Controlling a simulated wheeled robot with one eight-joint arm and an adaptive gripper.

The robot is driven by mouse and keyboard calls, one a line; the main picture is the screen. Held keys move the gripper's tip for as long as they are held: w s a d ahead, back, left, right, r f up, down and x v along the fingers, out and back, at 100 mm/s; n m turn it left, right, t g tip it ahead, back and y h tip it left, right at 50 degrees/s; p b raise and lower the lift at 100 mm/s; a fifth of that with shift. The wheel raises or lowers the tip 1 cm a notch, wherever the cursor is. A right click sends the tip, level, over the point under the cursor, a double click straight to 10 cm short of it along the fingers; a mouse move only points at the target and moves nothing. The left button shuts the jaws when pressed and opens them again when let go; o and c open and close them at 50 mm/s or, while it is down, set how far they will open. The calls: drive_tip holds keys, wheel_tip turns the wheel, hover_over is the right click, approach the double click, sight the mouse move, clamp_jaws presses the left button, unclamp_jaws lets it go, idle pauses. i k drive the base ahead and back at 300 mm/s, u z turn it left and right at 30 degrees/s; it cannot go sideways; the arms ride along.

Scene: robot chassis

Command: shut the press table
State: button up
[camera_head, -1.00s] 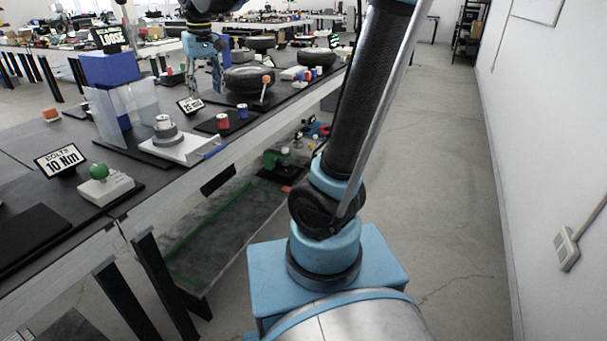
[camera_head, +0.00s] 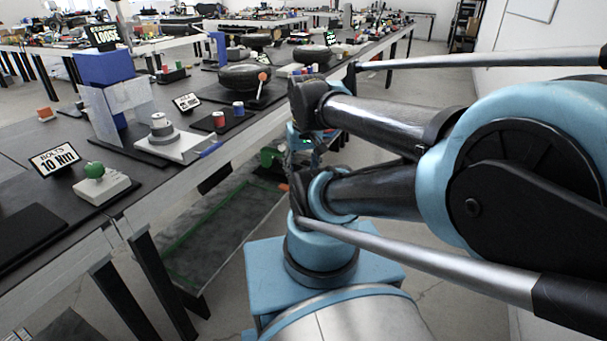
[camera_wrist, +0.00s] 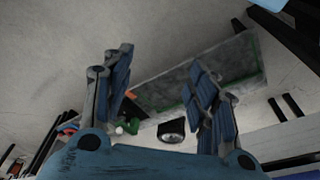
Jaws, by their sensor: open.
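A long grey surface with green edges (camera_head: 225,222) lies low beside the dark workbench (camera_head: 120,210); I cannot tell for certain that it is the press table. It also shows in the wrist view (camera_wrist: 170,90), beyond my fingers. My gripper (camera_wrist: 158,72) is open, its two blue-padded fingers spread apart with nothing between them. In the head view my gripper (camera_head: 301,150) hangs just right of the bench's front edge, partly hidden by my own arm. I see no contact with the grey surface. A small green-and-black device (camera_wrist: 130,126) shows near the left finger.
The bench top carries a white plate with a grey round piece (camera_head: 163,132), a green knob on a white base (camera_head: 95,172), a sign (camera_head: 55,158) and a dark wheel (camera_head: 245,77). A wall (camera_head: 525,45) bounds the right side. Bare floor lies behind the arm.

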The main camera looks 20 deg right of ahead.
sight(169, 143)
drive_tip(key=z, duration=0.35)
drive_tip(key=k, duration=0.85)
drive_tip(key=u, duration=0.8)
